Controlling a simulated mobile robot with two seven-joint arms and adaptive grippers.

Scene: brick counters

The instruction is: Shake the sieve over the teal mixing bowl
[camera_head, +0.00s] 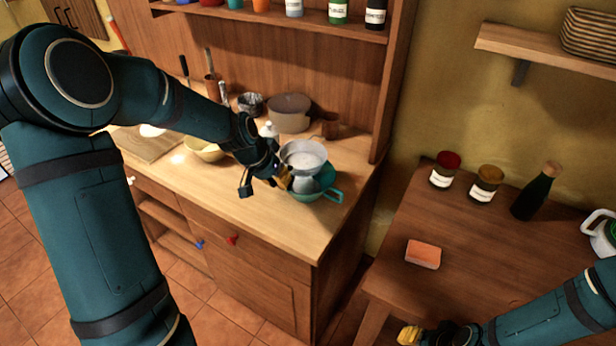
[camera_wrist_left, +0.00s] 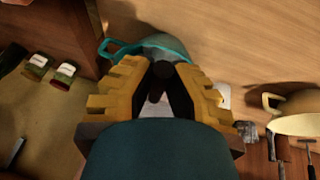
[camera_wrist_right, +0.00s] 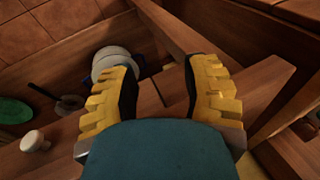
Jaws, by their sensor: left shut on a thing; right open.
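The sieve (camera_head: 303,153), a round metal one with white powder inside, is held level above the teal mixing bowl (camera_head: 326,191) on the wooden counter. My left gripper (camera_head: 284,177) is shut on its handle, at the left of the bowl. In the left wrist view, a dark handle (camera_wrist_left: 155,88) lies between the yellow fingers of the left gripper (camera_wrist_left: 160,78). The teal bowl's rim and loop handle (camera_wrist_left: 108,47) show beyond it. My right gripper (camera_wrist_right: 160,75) is open and empty; in the head view it is at the bottom edge, partly cut off.
A cream-yellow bowl (camera_head: 204,151) stands left on the counter, a grey pot (camera_head: 289,112) behind. The right table holds an orange sponge (camera_head: 423,254), two jars and a dark bottle (camera_head: 537,192).

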